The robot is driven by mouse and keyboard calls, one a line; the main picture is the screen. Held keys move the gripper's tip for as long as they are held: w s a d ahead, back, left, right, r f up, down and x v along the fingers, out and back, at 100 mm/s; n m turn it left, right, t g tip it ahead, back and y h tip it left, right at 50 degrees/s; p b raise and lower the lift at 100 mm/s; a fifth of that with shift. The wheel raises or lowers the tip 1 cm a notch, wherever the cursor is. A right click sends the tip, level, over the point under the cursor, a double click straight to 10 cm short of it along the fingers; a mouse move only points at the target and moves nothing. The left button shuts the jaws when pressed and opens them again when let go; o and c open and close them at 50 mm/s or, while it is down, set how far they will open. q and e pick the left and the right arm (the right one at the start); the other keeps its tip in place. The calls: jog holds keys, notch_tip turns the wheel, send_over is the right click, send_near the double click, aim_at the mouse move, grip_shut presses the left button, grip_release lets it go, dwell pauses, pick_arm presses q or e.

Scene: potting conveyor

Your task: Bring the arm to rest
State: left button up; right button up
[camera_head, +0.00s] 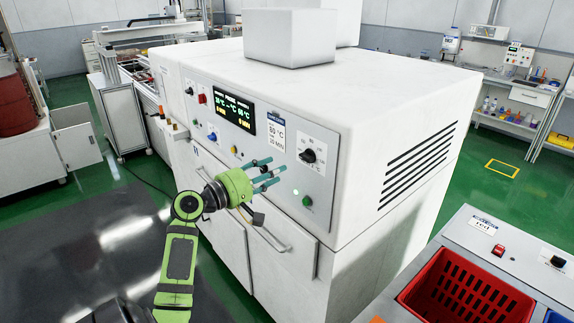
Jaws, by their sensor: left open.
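My left arm rises from the lower left in bright green and dark grey. Its gripper (264,174) is open, with teal fingers spread and pointing right toward the control panel (222,118) of a large white machine (400,110). No object shows between the fingers. The gripper overlaps the panel's lower part in this view; whether it touches the panel I cannot tell. A black rotary knob (308,156) and a green button (307,201) sit to the right of the fingertips. My right gripper is not in view.
A door handle (268,238) runs along the machine's front below the gripper. A red basket (466,296) sits in a grey station (510,248) at the lower right. A conveyor (140,85) stands behind on the left. Dark floor (110,240) lies open at the left.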

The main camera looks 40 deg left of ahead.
pick_arm(q)
jog(key=shift+s, duration=1.1)
